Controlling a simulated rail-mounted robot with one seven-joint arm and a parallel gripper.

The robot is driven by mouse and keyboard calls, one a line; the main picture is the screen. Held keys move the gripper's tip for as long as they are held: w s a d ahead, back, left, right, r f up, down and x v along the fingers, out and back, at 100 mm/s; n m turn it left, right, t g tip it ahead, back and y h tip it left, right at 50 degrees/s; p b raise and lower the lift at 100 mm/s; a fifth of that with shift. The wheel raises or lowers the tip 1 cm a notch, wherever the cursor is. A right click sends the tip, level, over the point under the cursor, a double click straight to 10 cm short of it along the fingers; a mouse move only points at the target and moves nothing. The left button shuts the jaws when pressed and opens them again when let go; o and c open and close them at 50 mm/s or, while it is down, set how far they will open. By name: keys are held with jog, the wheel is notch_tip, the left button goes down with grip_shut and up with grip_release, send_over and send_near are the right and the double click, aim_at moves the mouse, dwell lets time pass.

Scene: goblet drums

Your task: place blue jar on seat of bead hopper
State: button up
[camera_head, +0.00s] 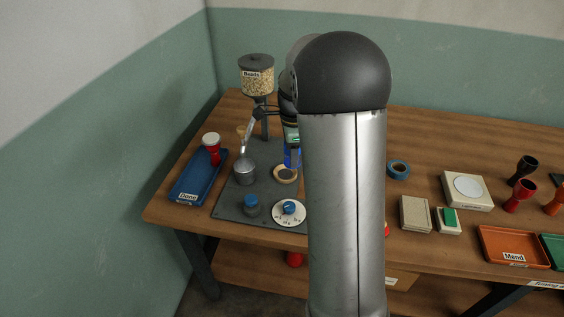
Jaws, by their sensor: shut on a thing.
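The bead hopper (257,80), a clear container of beads with a dark lid and a "Beads" label, stands on a post at the back of a dark base plate (235,203). A tan ring (286,174), which looks like its seat, lies on that plate. My gripper (292,149) is shut on the blue jar (292,161), just above and behind the ring in the picture. My arm hides the right side of the jar and most of the gripper. I cannot tell whether the jar touches the ring.
A metal cup (244,172) hangs on a lever left of the ring. A blue "Done" tray (199,180) holds a red goblet drum (212,148). Blue tape (398,170) lies right of my arm.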

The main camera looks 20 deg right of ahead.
jog(key=w+f, duration=0.1)
jog(key=f, duration=0.1)
jog(key=w+f, duration=0.4)
jog(key=shift+w+d+p, duration=0.15)
jog(key=shift+d+p, duration=0.1)
jog(key=shift+p, duration=0.1)
jog(key=shift+w+f, duration=0.1)
jog(key=shift+f, duration=1.5)
jog(key=shift+f, duration=0.2)
jog(key=o, duration=1)
jog(key=shift+r, duration=0.1)
